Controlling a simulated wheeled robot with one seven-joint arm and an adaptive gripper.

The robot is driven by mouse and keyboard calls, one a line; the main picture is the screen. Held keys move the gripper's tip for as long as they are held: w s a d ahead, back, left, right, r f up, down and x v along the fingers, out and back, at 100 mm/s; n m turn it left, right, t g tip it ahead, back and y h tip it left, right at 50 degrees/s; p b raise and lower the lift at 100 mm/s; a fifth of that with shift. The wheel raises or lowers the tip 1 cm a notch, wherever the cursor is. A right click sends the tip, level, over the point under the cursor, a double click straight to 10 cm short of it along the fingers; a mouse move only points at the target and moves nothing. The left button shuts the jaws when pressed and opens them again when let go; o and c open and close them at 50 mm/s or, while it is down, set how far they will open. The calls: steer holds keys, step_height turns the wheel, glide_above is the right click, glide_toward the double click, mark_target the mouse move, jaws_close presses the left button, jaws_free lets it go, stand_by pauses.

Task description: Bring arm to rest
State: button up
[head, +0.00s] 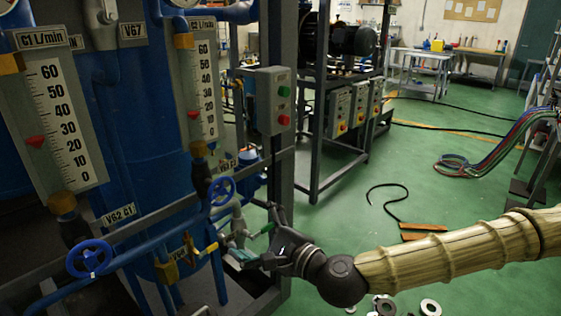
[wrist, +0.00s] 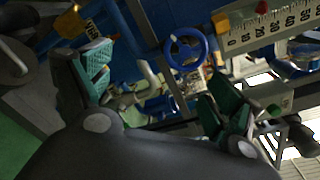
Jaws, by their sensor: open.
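My arm (head: 450,253) reaches in from the right in the head view. My gripper (head: 255,242) is at its left end, beside the blue pipework and below a blue valve wheel. In the wrist view my gripper (wrist: 165,100) is open, with its green-padded fingers spread wide to left and right. I see nothing held between them. Pipes and a blue valve wheel (wrist: 185,48) show beyond the fingers.
Two flow gauges (head: 55,115) and blue wheels (head: 222,190) (head: 89,258) crowd the left. A grey button box (head: 268,100) stands on the frame behind the gripper.

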steer(key=s+d+f+n+g+h+p, duration=0.1)
steer(key=s+f+n+g+h+p, duration=0.1)
steer(key=s+f, duration=0.55)
steer(key=s+d+f+n+g+h+p, duration=0.1)
steer(key=s+f+n+g+h, duration=0.2)
steer(key=f, duration=0.8)
steer(key=s+d+f+n+g+h+p, duration=0.1)
steer(key=s+d+f+n+g+p, duration=0.1)
steer(key=s+f, duration=0.55)
steer(key=s+d+f+n+g+h+p, duration=0.1)
steer(key=s+d+f+n+h, duration=0.15)
steer(key=d+f, duration=0.35)
steer(key=s+d+f+n+g+h+p, duration=0.1)
steer(key=s+d+f+n+p, duration=0.1)
steer(key=s+d+f, duration=0.45)
steer(key=d+n+g+h+p, duration=0.1)
steer(key=d+n+h, duration=0.2)
steer(key=d, duration=1.4)
steer(key=shift+s+r+n+h, duration=0.25)
steer(key=shift+r+n+h, duration=0.15)
steer(key=shift+h, duration=0.35)
